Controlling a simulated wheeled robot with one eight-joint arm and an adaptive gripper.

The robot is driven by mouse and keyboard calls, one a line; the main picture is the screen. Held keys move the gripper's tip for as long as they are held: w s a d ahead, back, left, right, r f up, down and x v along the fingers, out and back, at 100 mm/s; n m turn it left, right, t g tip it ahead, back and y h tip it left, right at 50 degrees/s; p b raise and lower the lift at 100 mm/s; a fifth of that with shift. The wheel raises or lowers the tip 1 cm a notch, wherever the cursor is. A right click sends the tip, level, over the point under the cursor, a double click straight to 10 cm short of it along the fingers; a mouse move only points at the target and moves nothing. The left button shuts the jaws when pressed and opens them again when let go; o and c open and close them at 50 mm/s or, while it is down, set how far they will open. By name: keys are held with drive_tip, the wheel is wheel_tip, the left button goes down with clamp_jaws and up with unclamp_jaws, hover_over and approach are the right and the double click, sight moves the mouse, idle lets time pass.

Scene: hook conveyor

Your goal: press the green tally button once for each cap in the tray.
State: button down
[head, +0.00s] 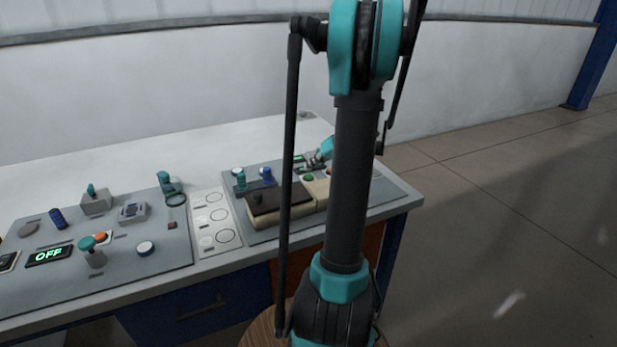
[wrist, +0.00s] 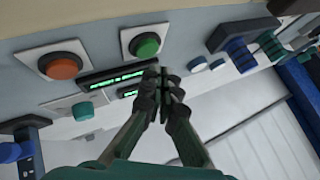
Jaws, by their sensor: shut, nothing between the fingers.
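The green tally button (wrist: 145,45) sits in a square pale housing at the upper middle of the wrist view. In the head view the green button (head: 308,178) shows just left of my arm. My gripper (wrist: 164,82) is shut and empty. Its fingertips appear just below the green button in the wrist view, over the edge of a green-lit display (wrist: 112,77). I cannot tell whether they touch anything. A cream box with a dark brown top (head: 280,203) stands on the right panel. I cannot make out a tray with caps for certain.
An orange-red button (wrist: 62,65) sits left of the green one. Blue and teal pieces (wrist: 240,53) stand to its right. The left panel holds several controls and an OFF display (head: 49,256).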

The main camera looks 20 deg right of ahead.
sight(311, 176)
drive_tip(key=shift+r, duration=2.25)
wheel_tip(311, 176, up, 4)
drive_tip(key=shift+f, duration=0.15)
idle(0.4)
drive_tip(key=shift+f, duration=0.1)
drive_tip(key=shift+f, duration=4.3)
drive_tip(key=shift+f, duration=0.15)
drive_tip(key=shift+f, duration=0.25)
